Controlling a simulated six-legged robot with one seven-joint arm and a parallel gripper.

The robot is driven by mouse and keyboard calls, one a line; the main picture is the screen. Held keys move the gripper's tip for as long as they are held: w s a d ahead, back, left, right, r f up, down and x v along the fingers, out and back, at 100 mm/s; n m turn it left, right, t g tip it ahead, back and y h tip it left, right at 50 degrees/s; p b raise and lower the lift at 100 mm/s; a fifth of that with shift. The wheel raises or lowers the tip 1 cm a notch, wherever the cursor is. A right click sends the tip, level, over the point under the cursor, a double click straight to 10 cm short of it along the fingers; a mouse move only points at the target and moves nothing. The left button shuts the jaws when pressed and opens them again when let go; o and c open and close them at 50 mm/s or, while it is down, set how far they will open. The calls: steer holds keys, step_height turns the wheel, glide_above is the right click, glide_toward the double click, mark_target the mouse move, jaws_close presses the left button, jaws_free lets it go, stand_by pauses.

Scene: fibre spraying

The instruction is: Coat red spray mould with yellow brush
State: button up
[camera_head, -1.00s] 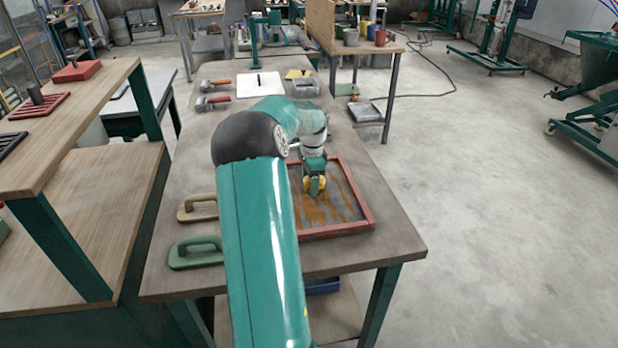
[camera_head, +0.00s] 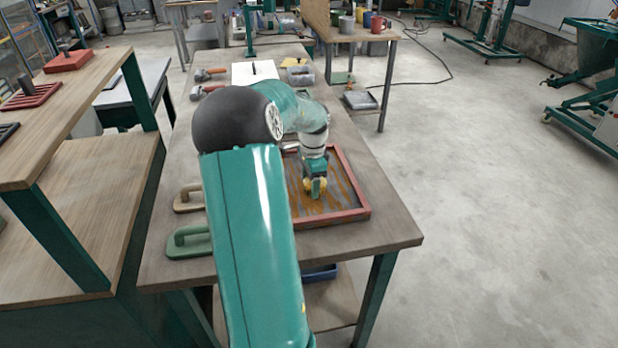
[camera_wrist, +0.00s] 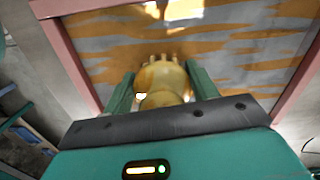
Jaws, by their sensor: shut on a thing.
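The red spray mould (camera_head: 358,178) lies on the workbench, a shallow tray with a red rim and a grey floor streaked orange-yellow. In the wrist view its red rim (camera_wrist: 68,52) runs along the left, and wide yellow-orange patches cover much of the grey floor. My gripper (camera_head: 315,187) is over the mould's floor, shut on the yellow brush (camera_wrist: 162,78). The brush shows between the two green fingers, its bristle end towards the mould floor. I cannot tell whether the bristles touch it. My arm hides the mould's left part in the head view.
Left of my arm on the workbench (camera_head: 390,232) lie a green float (camera_head: 188,243) and a beige float (camera_head: 188,200). Red-handled tools (camera_head: 207,90), a white sheet (camera_head: 255,72) and a grey container (camera_head: 300,76) are at the back. A wooden shelf unit stands left.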

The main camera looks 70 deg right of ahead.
steer(key=shift+s+a, duration=0.45)
steer(key=shift+a, duration=0.3)
steer(key=shift+s+a, duration=0.45)
steer(key=shift+a, duration=0.3)
steer(key=shift+r, duration=3)
step_height(320, 180, up, 3)
steer(key=shift+a, duration=0.1)
